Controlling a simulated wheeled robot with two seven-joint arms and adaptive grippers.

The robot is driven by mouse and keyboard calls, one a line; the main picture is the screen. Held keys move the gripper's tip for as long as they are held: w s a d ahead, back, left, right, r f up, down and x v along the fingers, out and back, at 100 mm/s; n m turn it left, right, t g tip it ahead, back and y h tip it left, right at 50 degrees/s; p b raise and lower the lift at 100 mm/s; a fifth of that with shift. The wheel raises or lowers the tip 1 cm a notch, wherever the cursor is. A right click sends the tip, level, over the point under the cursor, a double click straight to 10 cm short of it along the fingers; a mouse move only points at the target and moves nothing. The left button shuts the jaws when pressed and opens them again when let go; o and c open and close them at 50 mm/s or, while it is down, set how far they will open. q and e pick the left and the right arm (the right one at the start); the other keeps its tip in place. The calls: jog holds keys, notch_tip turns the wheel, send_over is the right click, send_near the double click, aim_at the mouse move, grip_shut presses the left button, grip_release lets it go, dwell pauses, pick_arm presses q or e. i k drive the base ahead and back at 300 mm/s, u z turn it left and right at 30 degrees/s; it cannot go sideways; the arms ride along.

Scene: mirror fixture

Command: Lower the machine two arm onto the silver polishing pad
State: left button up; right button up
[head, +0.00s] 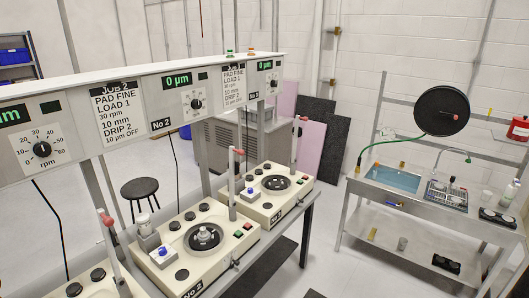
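Machine two (220,265) is a cream bench unit marked "No 2" on its front edge, low in the middle of the head view. Its round platen (191,241) is dark with a pale rim, and a silver piece (204,233) sits at its centre. A grey upright arm with a red knob (238,152) stands at the machine's right rear. It is raised, apart from the platen. I cannot tell clearly which surface is the silver pad. Neither of my grippers is in view.
A similar machine (300,193) stands behind, and another (100,284) is cut off at lower left. A control panel (130,88) with readouts and dials hangs above. A stool (145,190) is behind. A sink bench (395,178) with a hose reel (441,110) stands at right.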

aim_at(234, 168)
jog(key=z, duration=0.5)
jog(key=i, duration=1.35)
jog(key=u, duration=1.05)
jog(key=i, duration=0.5)
jog(key=u, duration=0.55)
